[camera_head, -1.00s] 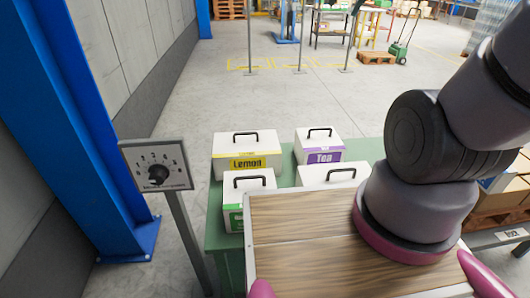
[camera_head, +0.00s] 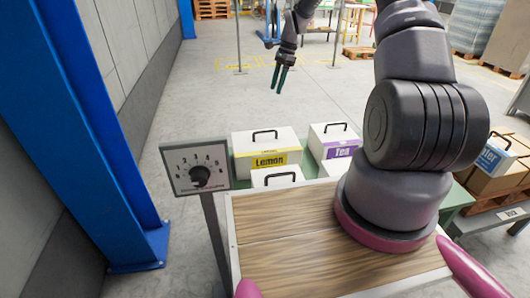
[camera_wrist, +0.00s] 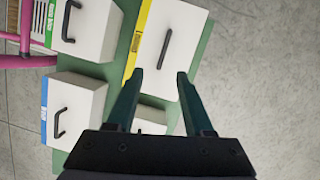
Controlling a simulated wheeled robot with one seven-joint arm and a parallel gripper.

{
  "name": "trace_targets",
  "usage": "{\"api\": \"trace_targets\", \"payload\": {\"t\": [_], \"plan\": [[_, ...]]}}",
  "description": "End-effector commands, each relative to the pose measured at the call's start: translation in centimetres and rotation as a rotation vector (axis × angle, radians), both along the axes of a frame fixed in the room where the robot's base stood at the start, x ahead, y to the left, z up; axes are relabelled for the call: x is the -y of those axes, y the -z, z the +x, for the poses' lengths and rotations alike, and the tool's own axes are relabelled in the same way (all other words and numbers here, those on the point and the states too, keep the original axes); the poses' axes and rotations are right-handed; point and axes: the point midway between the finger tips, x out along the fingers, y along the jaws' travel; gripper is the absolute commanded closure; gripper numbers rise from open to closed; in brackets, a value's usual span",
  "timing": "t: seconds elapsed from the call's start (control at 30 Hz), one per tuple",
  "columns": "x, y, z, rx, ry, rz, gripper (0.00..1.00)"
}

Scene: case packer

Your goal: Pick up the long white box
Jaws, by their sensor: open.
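A long white box (camera_head: 262,150) with a black handle and yellow "Lemon" label stands at the far left of a green table (camera_head: 455,196). It looks the widest of the white boxes. In the wrist view the yellow-labelled box (camera_wrist: 175,28) lies just beyond my fingertips. My gripper (camera_head: 280,79) is open and empty, raised above and beyond the boxes in the head view. In the wrist view its fingers (camera_wrist: 160,76) are spread, with the box apart from them.
A white "Tea" box (camera_head: 333,137) stands right of Lemon. A nearer white box (camera_head: 277,178) is partly hidden; green-labelled (camera_wrist: 88,28) and blue-labelled (camera_wrist: 75,108) boxes show in the wrist view. A dial post (camera_head: 197,168) stands left. A blue-labelled box (camera_head: 505,150) is at right.

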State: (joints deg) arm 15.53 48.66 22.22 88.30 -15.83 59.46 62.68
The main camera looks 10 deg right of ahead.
Motion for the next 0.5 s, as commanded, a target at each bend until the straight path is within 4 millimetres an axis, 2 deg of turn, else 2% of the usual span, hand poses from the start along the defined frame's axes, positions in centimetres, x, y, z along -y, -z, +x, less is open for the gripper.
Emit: {"api": "trace_targets", "payload": {"t": [0.03, 0.1, 0.2, 0.3, 0.5], "plan": [[0.0, 2.8, 0.4, -0.039, 0.041, 0.019, 0.48], [0.0, 5.6, 0.9, -0.081, 0.098, 0.038, 0.48], [-0.1, 8.6, 1.2, -0.126, 0.158, 0.056, 0.48], [-0.1, 10.5, 1.3, -0.154, 0.198, 0.066, 0.48], [-0.6, 12.5, 1.2, -0.172, 0.219, 0.074, 0.48]]}}
